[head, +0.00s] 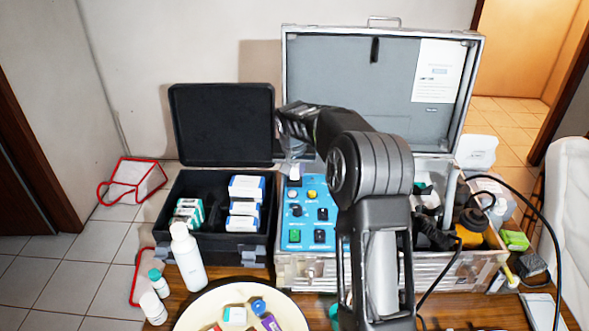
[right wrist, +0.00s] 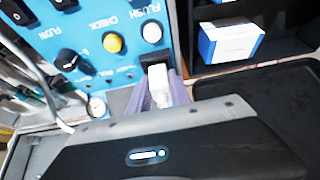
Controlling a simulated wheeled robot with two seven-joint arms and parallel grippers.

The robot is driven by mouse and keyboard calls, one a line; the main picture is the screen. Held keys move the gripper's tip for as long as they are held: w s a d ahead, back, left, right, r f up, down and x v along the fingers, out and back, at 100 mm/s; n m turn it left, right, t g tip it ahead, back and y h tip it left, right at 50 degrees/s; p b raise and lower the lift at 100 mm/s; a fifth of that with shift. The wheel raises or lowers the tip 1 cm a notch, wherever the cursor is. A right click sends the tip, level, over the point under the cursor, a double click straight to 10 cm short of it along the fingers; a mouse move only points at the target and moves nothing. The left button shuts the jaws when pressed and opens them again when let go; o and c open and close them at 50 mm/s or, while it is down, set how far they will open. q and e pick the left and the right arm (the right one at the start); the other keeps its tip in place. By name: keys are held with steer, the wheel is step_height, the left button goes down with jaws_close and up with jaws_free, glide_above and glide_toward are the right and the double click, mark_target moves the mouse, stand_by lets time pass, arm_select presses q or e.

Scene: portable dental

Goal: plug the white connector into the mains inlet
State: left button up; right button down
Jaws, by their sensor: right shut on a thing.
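My right gripper (head: 293,158) reaches over the back left part of the blue control panel (head: 299,241). It is shut on the white connector (head: 295,171), which points down towards the panel. In the right wrist view the white connector (right wrist: 158,84) sits between pale, purplish fingers (right wrist: 160,92). Its front end is at or very near a dark socket (right wrist: 153,58) at the panel's edge, which looks like the mains inlet. I cannot tell whether it touches or has entered; in the head view the gripper and connector hide the socket. My left gripper is not in view.
The panel carries several knobs and switches, including a yellow button (right wrist: 113,42). The metal case's open lid (head: 345,90) stands behind. A black case (head: 222,122) with white boxes is at the left. A white bottle (head: 188,258) and a cream bowl (head: 188,318) stand in front.

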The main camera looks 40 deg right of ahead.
mark_target(294, 168)
steer(key=shift+f, duration=0.3)
steer(key=shift+s+f+b, duration=0.15)
steer(key=shift+f+b, duration=0.1)
steer(key=shift+b, duration=0.15)
stand_by(0.6)
steer(key=c, duration=1.3)
jaws_free()
steer(key=shift+a+f, duration=0.1)
steer(key=shift+o, duration=0.9)
steer(key=b+v, duration=0.1)
steer(key=v, duration=0.6)
steer(key=shift+s+r, duration=0.1)
steer(key=shift+r, duration=0.65)
steer(key=shift+r, duration=0.15)
